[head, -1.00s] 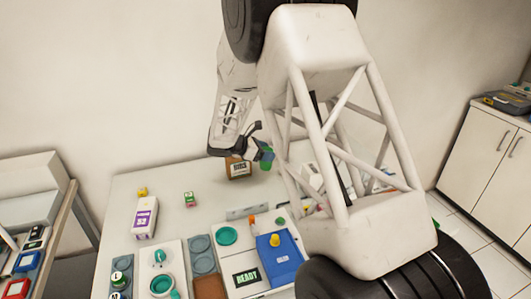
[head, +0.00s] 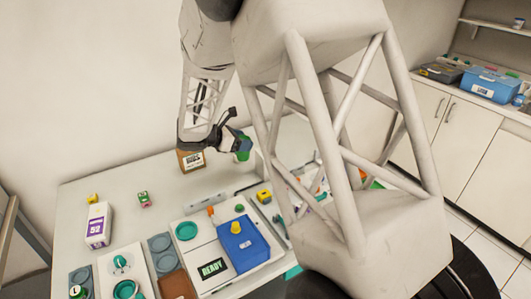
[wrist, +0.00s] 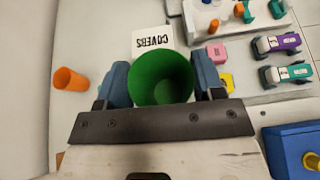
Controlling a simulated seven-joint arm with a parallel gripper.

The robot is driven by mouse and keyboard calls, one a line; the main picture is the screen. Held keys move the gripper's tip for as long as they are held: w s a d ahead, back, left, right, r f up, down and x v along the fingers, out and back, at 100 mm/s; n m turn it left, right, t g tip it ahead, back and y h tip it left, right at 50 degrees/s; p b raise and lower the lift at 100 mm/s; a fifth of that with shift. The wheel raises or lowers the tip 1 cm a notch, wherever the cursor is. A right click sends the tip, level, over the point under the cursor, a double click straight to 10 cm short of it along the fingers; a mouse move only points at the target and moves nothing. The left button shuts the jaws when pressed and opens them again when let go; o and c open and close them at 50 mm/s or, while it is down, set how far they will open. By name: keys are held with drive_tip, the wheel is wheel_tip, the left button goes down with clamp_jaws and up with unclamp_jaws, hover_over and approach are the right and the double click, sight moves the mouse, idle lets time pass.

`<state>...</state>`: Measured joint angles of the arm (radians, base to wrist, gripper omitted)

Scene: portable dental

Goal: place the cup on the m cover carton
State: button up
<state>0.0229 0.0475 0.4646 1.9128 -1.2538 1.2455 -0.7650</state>
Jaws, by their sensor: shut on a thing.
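My gripper (wrist: 163,88) is shut on a green cup (wrist: 160,72), with one blue finger on each side of it. The cup looks empty, its open mouth facing the wrist camera. In the head view my gripper holds the cup (head: 243,150) above the back of the table, right of a brown carton (head: 192,160) with a white label too small to read surely. In the wrist view a white face lettered COVERS (wrist: 152,40) shows upside down just beyond the cup, partly hidden by it. I cannot tell how high the cup is above it.
An orange cup (wrist: 70,79) lies left of my gripper. Pink (wrist: 216,52) and yellow small blocks and labelled purple and teal items (wrist: 286,73) are to the right. A blue box (head: 242,245) stands nearer the front. The table's back left is mostly clear.

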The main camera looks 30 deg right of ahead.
drive_tip(key=s+d+r, duration=0.1)
drive_tip(key=s+d, duration=0.1)
drive_tip(key=s, duration=0.4)
drive_tip(key=s+d+r, duration=0.1)
drive_tip(key=s+d, duration=0.1)
drive_tip(key=s, duration=0.5)
drive_tip(key=shift+d+r+m+g, duration=0.3)
drive_tip(key=shift+r+g, duration=0.1)
drive_tip(key=shift+w, duration=0.2)
drive_tip(key=w+d, duration=0.3)
drive_tip(key=w, duration=0.4)
drive_tip(key=w+d+f, duration=0.1)
drive_tip(key=w+d, duration=0.2)
drive_tip(key=w, duration=0.4)
drive_tip(key=shift+w+f, duration=0.25)
drive_tip(key=shift+w, duration=0.05)
drive_tip(key=shift+f, duration=1.75)
drive_tip(key=shift+a+f, duration=0.1)
drive_tip(key=o, duration=0.9)
